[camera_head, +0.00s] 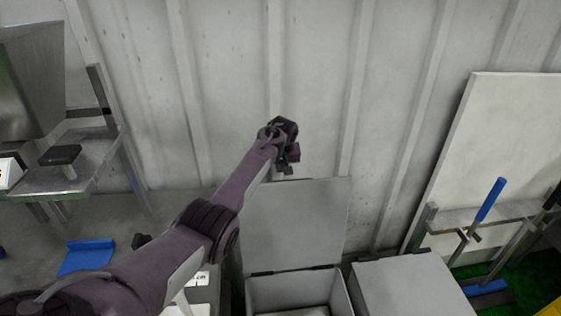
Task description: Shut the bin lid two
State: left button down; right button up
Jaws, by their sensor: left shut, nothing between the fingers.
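A grey bin (258,297) stands at the bottom middle with its lid (300,225) raised, leaning back toward the wall. The bin's inside is open to view, with something pale at the bottom. A second bin to its right has its grey lid (415,284) down. No number shows on either lid, so I cannot tell which is two. My right gripper is not in view.
A ribbed pale wall (320,80) stands behind the bins. At left are a metal machine with a shelf (60,178) and a blue dustpan-like piece (88,256). At right, a white board (500,140) and a rack holding a blue-handled tool (490,200).

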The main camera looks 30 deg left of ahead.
pick_arm(q)
jog(key=s+d+p, duration=0.2)
jog(key=s, duration=0.1)
jog(key=shift+s+d+p, duration=0.1)
jog(key=shift+d+p, duration=0.05)
jog(key=shift+p, duration=0.25)
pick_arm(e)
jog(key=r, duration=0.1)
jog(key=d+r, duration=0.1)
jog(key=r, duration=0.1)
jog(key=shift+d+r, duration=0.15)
pick_arm(q)
jog(key=shift+f, duration=0.1)
